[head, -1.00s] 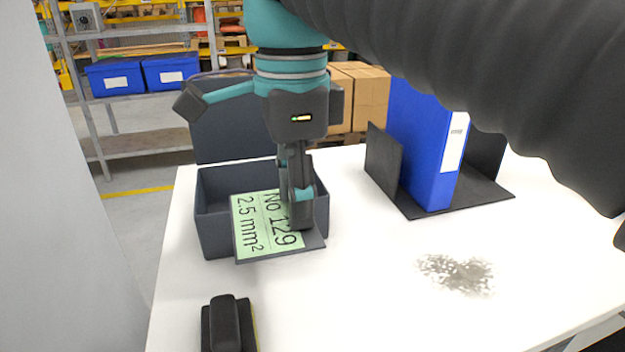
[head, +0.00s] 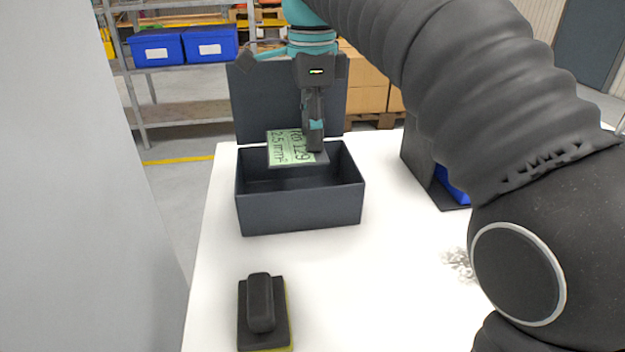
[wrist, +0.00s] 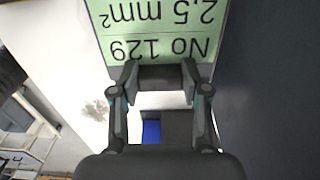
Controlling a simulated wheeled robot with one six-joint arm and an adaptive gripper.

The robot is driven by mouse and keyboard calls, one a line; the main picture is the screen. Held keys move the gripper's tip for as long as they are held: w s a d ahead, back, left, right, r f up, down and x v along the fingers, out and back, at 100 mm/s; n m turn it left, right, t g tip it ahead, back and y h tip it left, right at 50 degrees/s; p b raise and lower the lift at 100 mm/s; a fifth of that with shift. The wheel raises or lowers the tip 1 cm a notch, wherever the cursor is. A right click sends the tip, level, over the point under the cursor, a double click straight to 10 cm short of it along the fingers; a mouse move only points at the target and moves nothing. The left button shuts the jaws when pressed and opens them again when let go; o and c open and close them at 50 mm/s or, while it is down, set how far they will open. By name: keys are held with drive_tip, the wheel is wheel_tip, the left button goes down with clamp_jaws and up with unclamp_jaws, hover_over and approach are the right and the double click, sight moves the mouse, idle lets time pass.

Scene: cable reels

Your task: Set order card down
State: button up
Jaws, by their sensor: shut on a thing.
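The order card (head: 283,148) is a green label reading "No 129, 2.5 mm²" on a dark backing. My gripper (head: 314,147) is shut on its right-hand part and holds it up at the back of the open dark box, in front of the raised lid. In the wrist view the order card (wrist: 160,35) shows upside down, with my gripper (wrist: 160,80) at its edge. Whether the card touches the box is hard to tell.
The dark box (head: 300,210) stands on the white table (head: 330,300) with its lid (head: 250,100) raised; its visible inside looks empty. A black block-shaped tool (head: 262,305) lies in front.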

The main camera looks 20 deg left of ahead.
wheel_tip(320, 180, down, 10)
drive_tip(key=shift+s+d+r, duration=0.1)
drive_tip(key=shift+r, duration=0.05)
drive_tip(key=shift+f, duration=0.6)
drive_tip(key=shift+f+b, duration=0.1)
drive_tip(key=shift+b, duration=0.2)
drive_tip(key=o, duration=1.1)
drive_tip(key=shift+o, duration=0.2)
wheel_tip(320, 180, up, 12)
drive_tip(key=shift+r+p, duration=0.15)
drive_tip(key=shift+p, duration=0.15)
